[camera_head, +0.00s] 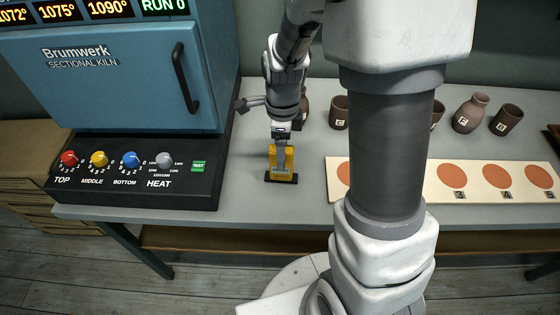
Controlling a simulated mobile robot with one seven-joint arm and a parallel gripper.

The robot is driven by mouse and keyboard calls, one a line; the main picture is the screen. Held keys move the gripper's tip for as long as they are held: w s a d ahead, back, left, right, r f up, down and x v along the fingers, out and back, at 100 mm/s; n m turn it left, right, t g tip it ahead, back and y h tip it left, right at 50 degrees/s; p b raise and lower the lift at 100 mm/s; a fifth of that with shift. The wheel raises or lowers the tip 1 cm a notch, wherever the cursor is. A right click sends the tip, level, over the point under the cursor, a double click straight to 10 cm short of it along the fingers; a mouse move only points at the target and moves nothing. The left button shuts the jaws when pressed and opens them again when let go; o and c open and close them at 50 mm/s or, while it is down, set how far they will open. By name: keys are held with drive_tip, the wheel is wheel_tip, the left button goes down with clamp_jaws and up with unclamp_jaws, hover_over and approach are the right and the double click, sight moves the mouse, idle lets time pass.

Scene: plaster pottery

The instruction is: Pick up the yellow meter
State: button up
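The yellow meter (289,173) stands upright on the grey bench, to the right of the kiln's control panel. It has a dark base. My gripper (281,156) points down at the meter from above, and a grey finger overlaps the meter's upper part in this view. The hand covers part of the meter. I cannot tell whether the fingers are closed on it or only around it.
A blue kiln (120,75) with a knob panel (135,172) stands at left. Brown pots, including a vase (471,113) and a cup (506,119), stand at the back right. A board (440,186) with orange discs lies at right. My arm hides the middle.

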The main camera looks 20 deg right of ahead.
wheel_tip(320, 180, down, 5)
drive_tip(key=shift+a+f+b, duration=0.1)
drive_tip(key=shift+b, duration=0.35)
clamp_jaws()
